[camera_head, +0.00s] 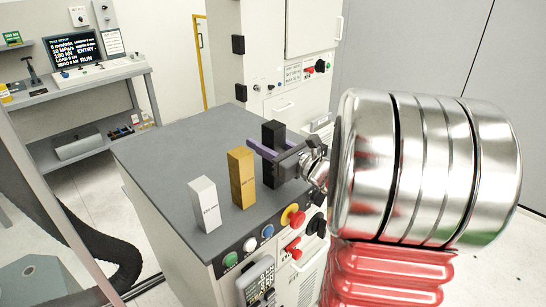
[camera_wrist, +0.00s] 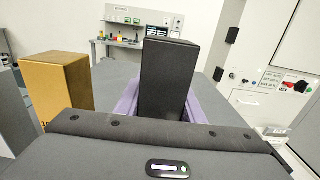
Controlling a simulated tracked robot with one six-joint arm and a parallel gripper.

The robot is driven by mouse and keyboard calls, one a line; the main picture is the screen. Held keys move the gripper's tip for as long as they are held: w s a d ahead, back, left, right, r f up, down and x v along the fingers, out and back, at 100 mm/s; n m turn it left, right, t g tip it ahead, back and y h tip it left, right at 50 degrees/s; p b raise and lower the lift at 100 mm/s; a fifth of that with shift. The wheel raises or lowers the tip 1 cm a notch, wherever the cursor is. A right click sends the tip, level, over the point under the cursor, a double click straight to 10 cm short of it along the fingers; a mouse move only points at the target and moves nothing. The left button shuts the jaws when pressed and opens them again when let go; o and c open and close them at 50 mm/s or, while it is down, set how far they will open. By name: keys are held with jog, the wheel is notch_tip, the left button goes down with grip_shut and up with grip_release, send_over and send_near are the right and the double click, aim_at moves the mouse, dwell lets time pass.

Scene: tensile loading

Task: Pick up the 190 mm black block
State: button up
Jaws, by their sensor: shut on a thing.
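The black block (camera_head: 273,137) stands upright on the grey cabinet top (camera_head: 160,165), at the right end of a row of blocks. My gripper (camera_head: 268,150) reaches it from the right, with its purple fingers on either side of the block's upper part. In the wrist view the black block (camera_wrist: 168,75) rises between the two purple fingers (camera_wrist: 160,107), and they are shut on it. The block's lower part is partly hidden by the gripper in the head view, so I cannot tell whether its base touches the top.
A yellow block (camera_head: 241,178) and a white block (camera_head: 204,204) stand to the left of the black one. Buttons, including a yellow-ringed red one (camera_head: 293,215), line the cabinet's front edge. A tall pale machine (camera_head: 290,90) stands behind. The cabinet top's left part is clear.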

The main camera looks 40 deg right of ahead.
grip_shut()
jog(key=shift+r, duration=0.2)
dwell(0.3)
notch_tip(320, 180, up, 10)
dwell(0.6)
jog(key=shift+f, duration=0.1)
